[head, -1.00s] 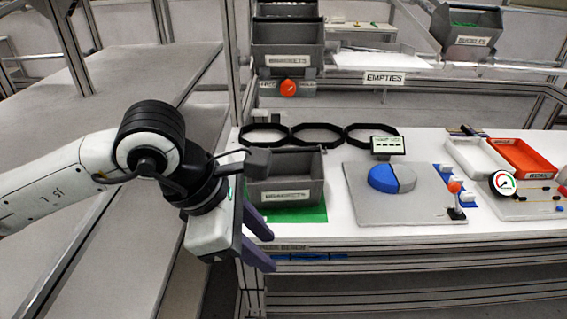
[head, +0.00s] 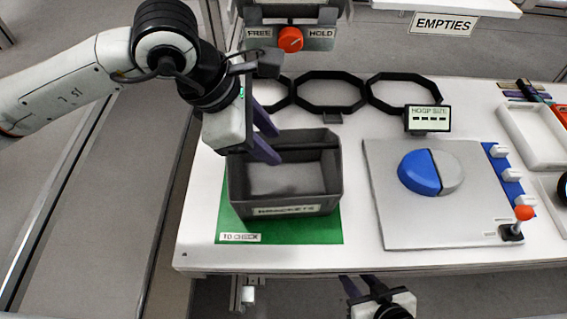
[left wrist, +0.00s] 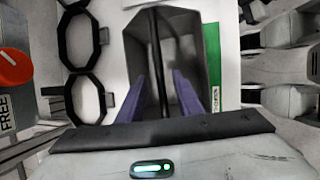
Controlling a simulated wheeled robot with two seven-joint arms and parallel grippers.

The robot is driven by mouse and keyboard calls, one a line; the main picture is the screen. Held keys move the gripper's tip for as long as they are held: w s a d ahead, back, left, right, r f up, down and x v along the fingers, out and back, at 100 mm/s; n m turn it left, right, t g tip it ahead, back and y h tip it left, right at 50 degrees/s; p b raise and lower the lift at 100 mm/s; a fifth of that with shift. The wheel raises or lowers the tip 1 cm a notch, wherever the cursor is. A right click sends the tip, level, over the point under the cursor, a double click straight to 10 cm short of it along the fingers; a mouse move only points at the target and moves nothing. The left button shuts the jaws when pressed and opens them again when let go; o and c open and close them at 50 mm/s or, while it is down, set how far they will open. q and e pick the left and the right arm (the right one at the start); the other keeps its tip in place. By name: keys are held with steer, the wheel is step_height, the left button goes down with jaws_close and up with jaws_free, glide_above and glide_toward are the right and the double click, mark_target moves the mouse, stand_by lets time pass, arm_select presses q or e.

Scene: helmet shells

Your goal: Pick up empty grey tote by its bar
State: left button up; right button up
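The grey tote (head: 285,205), with a BRACKETS label on its front, stands upright on a green mat (head: 228,226) and looks empty inside. A dark bar spans its top; in the left wrist view the bar (left wrist: 156,50) runs lengthwise down the picture. My left gripper (head: 272,140) is above the tote's left end, its purple fingers apart. In the left wrist view the open fingers (left wrist: 158,78) lie either side of the bar, with nothing held. My right gripper (head: 362,285) is low, beyond the bench's front edge, its fingers apart and empty.
Black octagonal hoops (head: 330,93) lie behind the tote. A grey board (head: 400,225) with a blue-and-grey disc (head: 432,173) is to its right. A FREE/HOLD panel with an orange knob (head: 290,39) stands behind. White bench surface is bare at the left front.

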arm_select(q)
steer(key=shift+x, duration=0.8)
steer(key=p+x, duration=0.1)
steer(key=x, duration=0.3)
steer(key=shift+d+f, duration=0.15)
steer(key=shift+d, duration=0.1)
steer(key=shift+w+d+f+p, duration=0.1)
steer(key=shift+w+f+p, duration=0.05)
steer(key=shift+f+p, duration=0.2)
steer(key=shift+f+b, duration=0.3)
steer(key=shift+b, duration=0.4)
jaws_close()
stand_by(0.9)
